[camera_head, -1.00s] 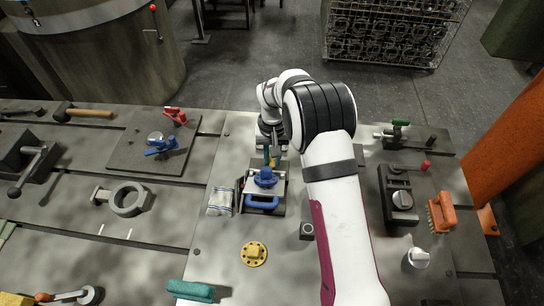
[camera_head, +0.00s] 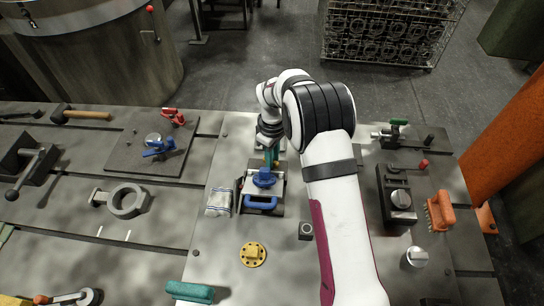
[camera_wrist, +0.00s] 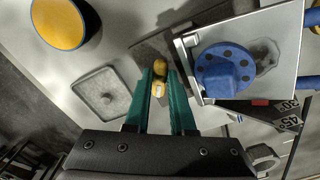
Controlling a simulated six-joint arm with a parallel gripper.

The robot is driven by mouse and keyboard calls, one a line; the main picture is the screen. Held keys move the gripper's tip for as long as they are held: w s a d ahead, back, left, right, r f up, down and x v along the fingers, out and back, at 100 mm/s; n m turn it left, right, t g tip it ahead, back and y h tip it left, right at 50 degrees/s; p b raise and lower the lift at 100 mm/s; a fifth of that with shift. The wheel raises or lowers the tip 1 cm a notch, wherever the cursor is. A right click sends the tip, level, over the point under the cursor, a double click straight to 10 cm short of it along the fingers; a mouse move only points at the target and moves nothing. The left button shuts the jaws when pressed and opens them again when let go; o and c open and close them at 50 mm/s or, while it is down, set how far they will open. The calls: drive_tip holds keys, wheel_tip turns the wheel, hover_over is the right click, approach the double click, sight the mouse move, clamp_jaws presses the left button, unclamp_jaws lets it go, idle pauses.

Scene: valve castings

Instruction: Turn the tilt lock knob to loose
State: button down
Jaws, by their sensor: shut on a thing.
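A tilting plate with a blue casting on it (camera_head: 264,179) stands at the middle of the bench. In the wrist view, the blue casting (camera_wrist: 222,70) lies on the pale plate (camera_wrist: 280,40), and a dark scale with angle numbers (camera_wrist: 285,112) shows at its edge. A small yellow knob (camera_wrist: 158,88) with a pale mark is beside the plate's left edge. My gripper (camera_wrist: 160,84) has green fingers shut on this knob. In the head view my gripper (camera_head: 271,156) is just behind the plate, and the knob is hidden there.
A yellow flange (camera_head: 253,254) lies in front. A box with a grey knob (camera_head: 401,199) and an orange brush (camera_head: 440,212) are to the right.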

drive_tip(key=n, duration=0.4)
drive_tip(key=shift+w+n, duration=0.15)
drive_tip(key=shift+n, duration=0.55)
drive_tip(key=c, duration=0.8)
unclamp_jaws()
drive_tip(key=shift+o, duration=0.2)
